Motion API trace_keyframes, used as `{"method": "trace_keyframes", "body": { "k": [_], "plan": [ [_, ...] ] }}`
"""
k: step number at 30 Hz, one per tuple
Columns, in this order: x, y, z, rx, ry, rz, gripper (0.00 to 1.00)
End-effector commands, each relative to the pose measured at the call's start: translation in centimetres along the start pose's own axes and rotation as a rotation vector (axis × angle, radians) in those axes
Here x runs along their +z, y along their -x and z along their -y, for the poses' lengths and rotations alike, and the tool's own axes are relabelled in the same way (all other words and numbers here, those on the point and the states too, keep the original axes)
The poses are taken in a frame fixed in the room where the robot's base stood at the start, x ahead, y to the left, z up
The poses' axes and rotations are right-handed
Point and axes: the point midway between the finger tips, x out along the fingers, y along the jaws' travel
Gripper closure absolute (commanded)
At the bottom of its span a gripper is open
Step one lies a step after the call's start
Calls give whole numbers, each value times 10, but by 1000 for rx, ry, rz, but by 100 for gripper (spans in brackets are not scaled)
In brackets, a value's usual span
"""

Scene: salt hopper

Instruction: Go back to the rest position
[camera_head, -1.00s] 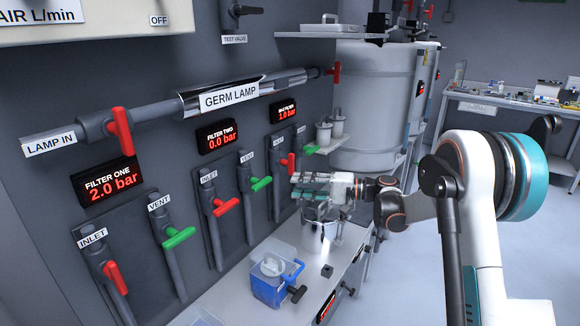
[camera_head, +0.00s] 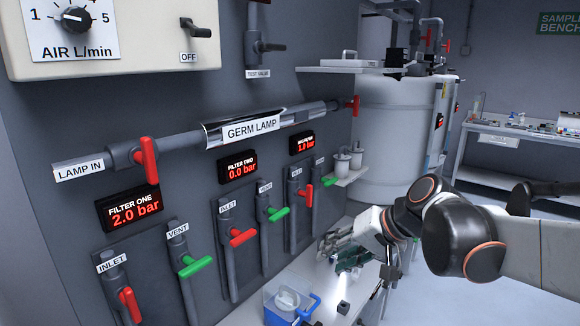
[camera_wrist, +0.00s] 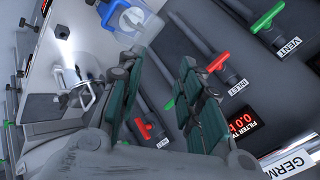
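My gripper (camera_head: 338,250) is low over the white counter (camera_head: 318,272) at the right, in front of the third filter's valves. Its dark green finger pads also show in the wrist view (camera_wrist: 160,98). I see nothing held. My arm reaches in from the right edge of the head view, with the forearm roughly level. A shiny metal vessel (camera_wrist: 88,92) stands beside the fingers in the wrist view; the gripper hides most of it in the head view.
Along the wall are red valve handles (camera_head: 131,304) and green ones (camera_head: 195,266). A shelf (camera_head: 345,68) and large white tanks (camera_head: 395,135) stand behind.

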Motion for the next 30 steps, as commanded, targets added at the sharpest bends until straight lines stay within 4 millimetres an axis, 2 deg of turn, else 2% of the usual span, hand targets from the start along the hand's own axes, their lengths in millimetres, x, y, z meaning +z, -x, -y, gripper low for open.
{"method": "trace_keyframes", "body": {
  "k": [1,9,18,24,30],
  "plan": [
    [14,8,-5,37,20,-11,67],
    [77,47,-44,244,143,-77,67],
    [134,81,-95,450,295,-152,67],
    [152,91,-115,525,358,-181,67],
    [155,93,-119,541,372,-187,67]
  ]
}}
